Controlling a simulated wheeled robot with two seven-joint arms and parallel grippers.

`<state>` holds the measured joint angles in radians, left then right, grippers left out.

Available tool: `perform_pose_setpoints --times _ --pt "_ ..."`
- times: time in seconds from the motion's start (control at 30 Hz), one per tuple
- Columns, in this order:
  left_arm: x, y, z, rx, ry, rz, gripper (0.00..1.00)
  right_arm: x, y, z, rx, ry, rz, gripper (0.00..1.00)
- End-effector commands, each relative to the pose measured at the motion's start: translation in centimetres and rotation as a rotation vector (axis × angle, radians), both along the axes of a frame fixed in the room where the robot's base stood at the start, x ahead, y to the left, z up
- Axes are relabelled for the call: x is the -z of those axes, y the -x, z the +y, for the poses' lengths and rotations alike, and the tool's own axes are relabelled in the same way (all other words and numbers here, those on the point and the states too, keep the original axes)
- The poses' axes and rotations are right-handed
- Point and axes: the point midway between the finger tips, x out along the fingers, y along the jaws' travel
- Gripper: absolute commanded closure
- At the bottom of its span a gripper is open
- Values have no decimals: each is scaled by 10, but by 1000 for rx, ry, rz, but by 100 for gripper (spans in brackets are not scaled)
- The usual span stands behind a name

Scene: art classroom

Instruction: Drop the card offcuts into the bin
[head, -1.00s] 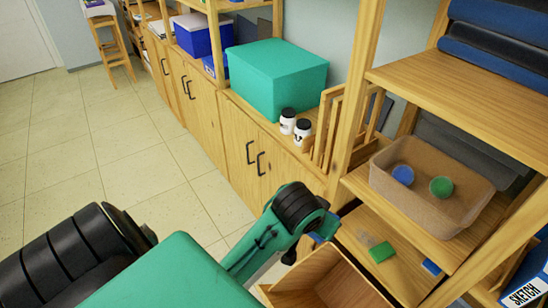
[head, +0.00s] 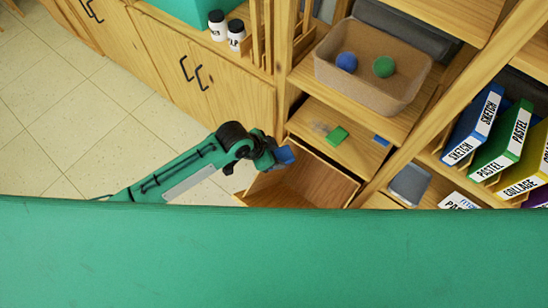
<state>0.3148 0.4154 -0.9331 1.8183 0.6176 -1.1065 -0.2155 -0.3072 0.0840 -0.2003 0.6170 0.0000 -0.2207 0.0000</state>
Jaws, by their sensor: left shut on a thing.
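My left gripper (head: 275,157) is shut on a small blue card offcut (head: 286,154). It holds the offcut at the upper left rim of an open wooden bin (head: 335,187). The bin's inside is partly in view and its lower part is hidden. A green offcut (head: 337,136) lies on the low shelf just behind the bin. A smaller blue piece (head: 382,140) lies further right on that shelf. My right gripper is not in view.
A brown tub (head: 373,89) with a blue ball (head: 346,62) and a green ball (head: 383,67) stands on the shelf above. Labelled folders (head: 474,125) stand at right. Two white jars (head: 236,36) stand on the cupboard. The tiled floor at left is clear.

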Motion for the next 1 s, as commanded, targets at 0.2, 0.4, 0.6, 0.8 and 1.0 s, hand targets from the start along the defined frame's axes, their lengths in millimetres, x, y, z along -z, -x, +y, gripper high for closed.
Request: perform_pose_setpoints --times 0.2,0.4,0.6,0.8,1.0 --pt "27 9 2 68 -1 -2 72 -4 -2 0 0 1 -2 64" --pt "41 10 1 72 2 -2 72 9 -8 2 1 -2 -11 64" --pt "62 10 1 72 2 -2 72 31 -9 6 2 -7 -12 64" --pt "77 10 2 70 1 -2 72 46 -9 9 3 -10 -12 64" --pt "76 10 2 70 1 -2 72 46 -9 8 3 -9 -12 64"
